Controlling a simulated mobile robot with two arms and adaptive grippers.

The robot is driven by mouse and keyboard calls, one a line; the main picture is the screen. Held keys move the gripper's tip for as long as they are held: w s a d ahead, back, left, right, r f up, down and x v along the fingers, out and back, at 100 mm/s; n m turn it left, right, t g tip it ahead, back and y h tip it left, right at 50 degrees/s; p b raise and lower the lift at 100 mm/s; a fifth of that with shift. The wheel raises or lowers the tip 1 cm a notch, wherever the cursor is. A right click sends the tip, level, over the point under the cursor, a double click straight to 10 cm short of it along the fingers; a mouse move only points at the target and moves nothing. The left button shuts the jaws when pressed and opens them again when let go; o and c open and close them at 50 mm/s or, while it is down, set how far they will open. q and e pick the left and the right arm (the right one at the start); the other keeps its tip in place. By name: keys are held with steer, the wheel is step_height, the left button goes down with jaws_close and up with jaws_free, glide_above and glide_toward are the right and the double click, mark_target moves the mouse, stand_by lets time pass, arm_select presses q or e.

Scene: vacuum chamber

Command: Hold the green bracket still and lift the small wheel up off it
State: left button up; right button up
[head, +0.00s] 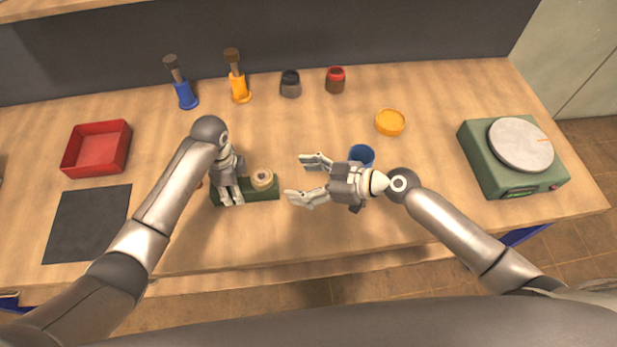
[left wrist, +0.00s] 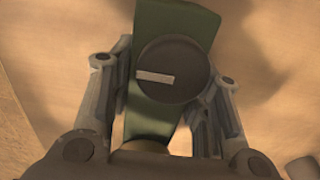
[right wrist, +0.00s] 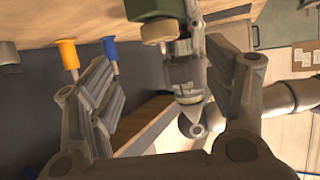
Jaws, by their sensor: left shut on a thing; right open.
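The green bracket (head: 264,194) lies on the table left of centre. The small wheel (head: 262,178), cream with a darker centre, sits on its right part. My left gripper (head: 231,196) is shut on the bracket's left part and covers some of it. In the left wrist view the bracket (left wrist: 176,22) runs between the fingers, with a dark round disc bearing a pale bar on it. My right gripper (head: 297,179) is open and empty, to the right of the wheel and apart from it. In the right wrist view the wheel (right wrist: 160,31) shows beside the bracket (right wrist: 150,8), beyond the open fingers.
A blue cup (head: 362,155) stands just behind my right gripper. A yellow dish (head: 390,122) and a green device with a round plate (head: 520,143) are further right. A red tray (head: 97,167) and dark mat (head: 88,222) lie left. Brushes and jars line the back.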

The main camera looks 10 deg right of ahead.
mark_target(267, 177)
steer(key=x, duration=1)
steer(key=shift+w+a+f, duration=0.15)
steer(key=shift+a, duration=0.1)
arm_select(q)
steer(key=shift+r, duration=0.1)
arm_select(e)
steer(key=c, duration=1.5)
steer(key=shift+r, duration=3.4)
arm_select(q)
steer(key=o, duration=1.5)
step_height(267, 177, up, 12)
steer(key=shift+f, duration=0.1)
